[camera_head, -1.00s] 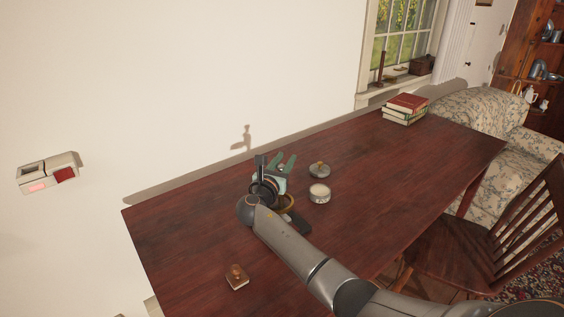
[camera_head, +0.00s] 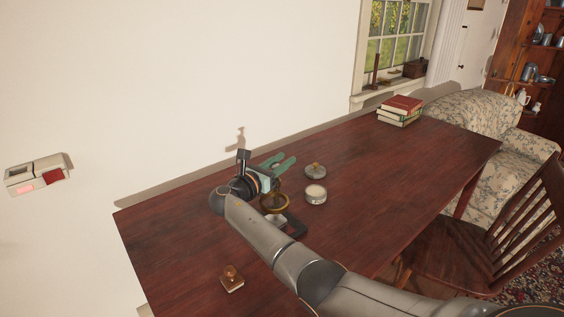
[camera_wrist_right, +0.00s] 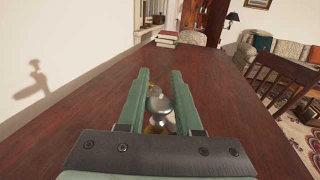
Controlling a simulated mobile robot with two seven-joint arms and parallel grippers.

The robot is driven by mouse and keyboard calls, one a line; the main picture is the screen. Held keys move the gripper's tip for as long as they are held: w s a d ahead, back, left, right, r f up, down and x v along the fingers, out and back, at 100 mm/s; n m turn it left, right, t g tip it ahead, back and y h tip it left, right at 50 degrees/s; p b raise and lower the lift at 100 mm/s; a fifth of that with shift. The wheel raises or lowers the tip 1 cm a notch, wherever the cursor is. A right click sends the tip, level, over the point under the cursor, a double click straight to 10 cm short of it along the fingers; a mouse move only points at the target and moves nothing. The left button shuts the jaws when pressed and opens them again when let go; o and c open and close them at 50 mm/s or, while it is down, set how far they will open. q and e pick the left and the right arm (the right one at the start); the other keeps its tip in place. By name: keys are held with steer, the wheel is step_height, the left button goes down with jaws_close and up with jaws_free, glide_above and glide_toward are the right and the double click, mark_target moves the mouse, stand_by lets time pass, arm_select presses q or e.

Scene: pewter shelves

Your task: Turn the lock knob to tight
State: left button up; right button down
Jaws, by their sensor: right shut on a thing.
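My right gripper (camera_head: 277,164) has green fingers and hangs over the table beside a small stand with a brass ring (camera_head: 274,203) and a dark base (camera_head: 293,227). In the right wrist view a rounded silver knob-like part (camera_wrist_right: 158,104) shows between the fingers (camera_wrist_right: 160,88), with brass below it. I take the gripped thing to be the lock knob, but its marking and exact contact are hidden. The fingers stand a little apart around it. My right forearm covers part of the stand. My left gripper is not in view.
A round tin (camera_head: 316,194) and a lidded dish (camera_head: 315,171) stand just right of the gripper. A small wooden block with a knob (camera_head: 231,278) lies near the front edge. Stacked books (camera_head: 400,110) are at the far end. The table's right half (camera_head: 400,170) is mostly clear.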

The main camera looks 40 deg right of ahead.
steer(key=c, duration=0.6)
jaws_free()
steer(key=p+v, duration=0.1)
steer(key=v, duration=1.1)
steer(key=shift+a, duration=0.25)
steer(key=shift+s, duration=0.1)
